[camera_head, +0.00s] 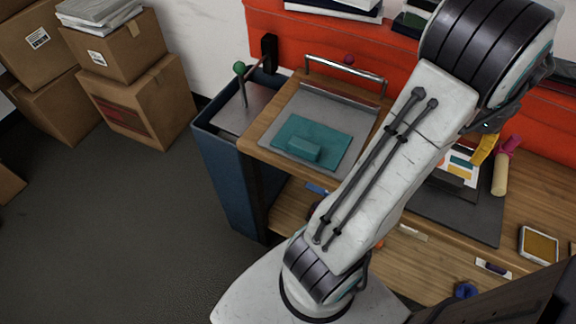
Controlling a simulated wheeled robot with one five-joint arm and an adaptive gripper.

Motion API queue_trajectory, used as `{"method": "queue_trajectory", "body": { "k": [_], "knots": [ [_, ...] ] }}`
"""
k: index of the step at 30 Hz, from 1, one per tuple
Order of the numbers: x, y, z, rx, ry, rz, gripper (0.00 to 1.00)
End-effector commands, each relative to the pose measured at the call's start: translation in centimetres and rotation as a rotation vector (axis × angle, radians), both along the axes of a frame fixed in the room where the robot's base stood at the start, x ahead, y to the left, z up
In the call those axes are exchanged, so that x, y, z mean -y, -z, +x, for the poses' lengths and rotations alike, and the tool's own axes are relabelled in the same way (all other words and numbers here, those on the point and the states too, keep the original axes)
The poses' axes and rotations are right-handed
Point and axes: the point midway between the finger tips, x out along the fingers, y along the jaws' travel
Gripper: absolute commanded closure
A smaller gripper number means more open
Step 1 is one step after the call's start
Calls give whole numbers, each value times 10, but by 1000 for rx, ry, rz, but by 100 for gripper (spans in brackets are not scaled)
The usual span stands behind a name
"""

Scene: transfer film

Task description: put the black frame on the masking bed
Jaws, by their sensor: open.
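My arm crosses the view and ends at the upper right. My gripper (485,143) hangs there, open, above the right part of the wooden bench. Most of it is hidden behind the arm, and a yellow part shows below the wrist. A dark, flat piece (450,184), possibly the black frame, lies beneath it beside a colour-printed sheet (463,158); the arm partly covers it. A dark grey mat (470,222) lies under these. I cannot tell whether this mat or the grey plate (312,101) at left is the masking bed. No clear frame outline shows.
A teal pad with a block (312,143) lies on the left plate, with a metal handle (345,73) behind. A wooden roller (499,180), an amber pad (539,244) and a blue ring (466,290) are at right. A blue bin (228,180) and cartons (137,100) stand left.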

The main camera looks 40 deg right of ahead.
Motion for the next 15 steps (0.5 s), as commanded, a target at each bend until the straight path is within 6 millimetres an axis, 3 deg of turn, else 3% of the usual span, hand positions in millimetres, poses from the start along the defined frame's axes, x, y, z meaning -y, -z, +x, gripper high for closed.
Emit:
{"method": "queue_trajectory", "body": {
  "k": [5, 8, 12, 15],
  "knots": [
    [-31, -22, 74, -2, -326, -42, 34],
    [-62, -34, 119, -1, -562, -73, 34],
    [-114, -48, 168, 2, -895, -116, 34],
    [-155, -55, 194, 7, -1131, -149, 34]
  ]
}}
